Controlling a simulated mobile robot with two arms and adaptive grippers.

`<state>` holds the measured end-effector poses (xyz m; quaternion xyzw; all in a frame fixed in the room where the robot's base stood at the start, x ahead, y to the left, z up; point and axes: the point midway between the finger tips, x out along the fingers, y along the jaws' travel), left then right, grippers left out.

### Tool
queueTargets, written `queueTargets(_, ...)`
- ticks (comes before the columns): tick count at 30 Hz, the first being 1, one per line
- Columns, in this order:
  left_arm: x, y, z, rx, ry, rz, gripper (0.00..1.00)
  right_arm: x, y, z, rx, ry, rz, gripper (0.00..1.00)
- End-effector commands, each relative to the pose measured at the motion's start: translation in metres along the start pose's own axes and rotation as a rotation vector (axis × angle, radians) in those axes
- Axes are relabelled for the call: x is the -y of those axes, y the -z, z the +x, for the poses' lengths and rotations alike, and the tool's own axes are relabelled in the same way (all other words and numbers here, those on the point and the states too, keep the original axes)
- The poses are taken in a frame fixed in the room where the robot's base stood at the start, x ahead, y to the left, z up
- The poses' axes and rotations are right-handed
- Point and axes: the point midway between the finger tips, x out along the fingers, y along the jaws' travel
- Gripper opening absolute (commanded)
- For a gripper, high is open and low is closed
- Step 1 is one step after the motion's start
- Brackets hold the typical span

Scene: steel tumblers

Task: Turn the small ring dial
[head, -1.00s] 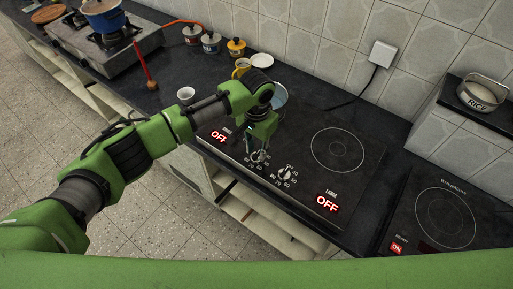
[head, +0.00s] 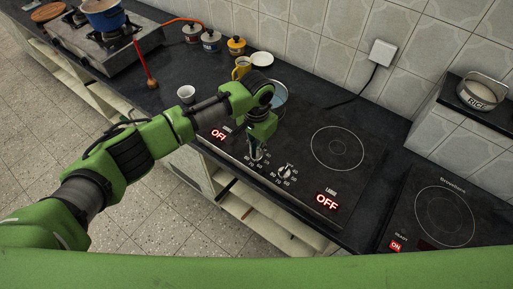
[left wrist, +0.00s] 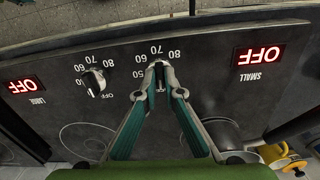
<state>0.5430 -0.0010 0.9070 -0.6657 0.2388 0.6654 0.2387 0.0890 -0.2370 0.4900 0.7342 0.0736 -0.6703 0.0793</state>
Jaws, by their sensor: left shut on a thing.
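The black cooktop (head: 300,135) carries two dials and red OFF displays. The small ring dial (left wrist: 158,63) is mostly hidden between my fingertips, with its printed numbers around it. The SMALL display (left wrist: 259,56) reads OFF in the left wrist view; in the head view my arm partly covers it (head: 220,134). My left gripper (head: 257,154) points down over this dial, and its fingers (left wrist: 159,67) are shut on it. The large ring dial (head: 285,172) stands free beside it; its display (head: 327,201) reads OFF. My right gripper is not in view.
A pot (head: 279,92) stands just behind my left gripper, partly hidden. A second cooktop (head: 444,217) at the right shows ON.

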Motion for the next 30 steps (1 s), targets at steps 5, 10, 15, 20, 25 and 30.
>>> queueTargets(5,0.000,0.000,-0.001,0.002,-0.001,0.108,0.00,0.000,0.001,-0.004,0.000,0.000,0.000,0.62)
queueTargets(10,0.000,0.000,-0.001,0.002,-0.001,0.256,0.00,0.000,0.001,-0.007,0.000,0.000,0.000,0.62)
queueTargets(15,0.000,0.000,-0.001,0.002,-0.001,0.417,0.00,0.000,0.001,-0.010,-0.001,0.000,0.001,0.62)
queueTargets(20,0.000,0.000,-0.001,0.001,0.000,0.569,0.00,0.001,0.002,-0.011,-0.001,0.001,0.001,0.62)
queueTargets(25,0.000,0.000,-0.001,0.000,0.000,0.732,0.00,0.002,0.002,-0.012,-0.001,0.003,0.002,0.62)
queueTargets(30,0.000,0.001,-0.001,0.000,0.000,0.892,0.00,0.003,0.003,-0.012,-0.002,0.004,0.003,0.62)
